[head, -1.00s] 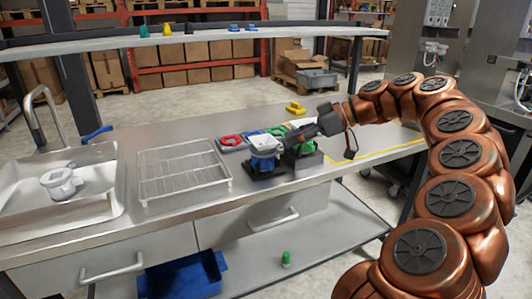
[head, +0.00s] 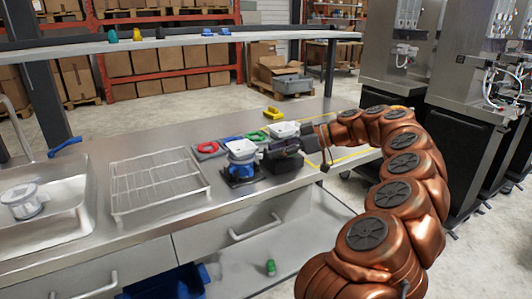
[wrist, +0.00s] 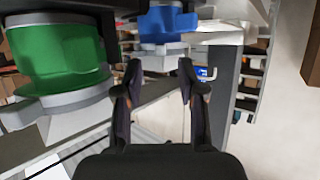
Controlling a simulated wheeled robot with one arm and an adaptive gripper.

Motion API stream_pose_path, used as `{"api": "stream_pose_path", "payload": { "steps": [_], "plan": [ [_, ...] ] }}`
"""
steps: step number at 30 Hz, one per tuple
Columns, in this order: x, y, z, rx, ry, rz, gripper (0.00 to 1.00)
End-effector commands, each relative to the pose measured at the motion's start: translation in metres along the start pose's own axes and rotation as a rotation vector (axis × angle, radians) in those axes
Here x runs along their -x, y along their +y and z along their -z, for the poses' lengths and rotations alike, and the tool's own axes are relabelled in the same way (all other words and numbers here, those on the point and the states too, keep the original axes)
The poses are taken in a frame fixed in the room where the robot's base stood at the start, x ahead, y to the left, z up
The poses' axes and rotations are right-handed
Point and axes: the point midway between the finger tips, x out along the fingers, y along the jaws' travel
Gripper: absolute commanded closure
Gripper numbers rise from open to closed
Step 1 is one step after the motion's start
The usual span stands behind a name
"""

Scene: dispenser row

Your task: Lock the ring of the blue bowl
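The blue bowl (head: 240,168), with a white top, stands upright on a black base on the counter, left of my gripper. It also shows beyond the fingers in the wrist view (wrist: 165,25), with a grey band (wrist: 163,49) along its lower edge. Whether its ring is locked cannot be told. My gripper (wrist: 160,68) is open, with nothing between its fingers. In the head view, my gripper (head: 275,148) is in front of a second white-topped unit (head: 284,129). That unit's green bowl (wrist: 58,55) is close on the left in the wrist view and hidden in the head view.
A yellow piece (head: 272,112) lies farther back. A wire rack (head: 155,180) stands left, and a white cup (head: 25,200) is in the sink. A shelf (head: 170,42) runs behind.

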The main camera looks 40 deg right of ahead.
Motion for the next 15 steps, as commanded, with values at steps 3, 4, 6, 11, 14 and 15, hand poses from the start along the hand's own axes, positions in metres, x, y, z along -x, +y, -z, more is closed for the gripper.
{"api": "stream_pose_path", "payload": {
  "steps": [3, 4, 6, 11, 14, 15],
  "plan": [
    [-0.017, -0.001, 0.001, -0.001, 0.000, 0.003, 0.60],
    [-0.020, -0.001, 0.001, -0.001, 0.000, 0.002, 0.60],
    [-0.026, -0.001, 0.001, 0.000, 0.000, 0.003, 0.60],
    [-0.032, -0.001, 0.000, 0.001, 0.000, 0.001, 0.60],
    [-0.032, -0.001, 0.000, 0.001, 0.000, 0.000, 0.60],
    [-0.032, -0.001, 0.000, 0.001, 0.000, 0.000, 0.60]
  ]
}}
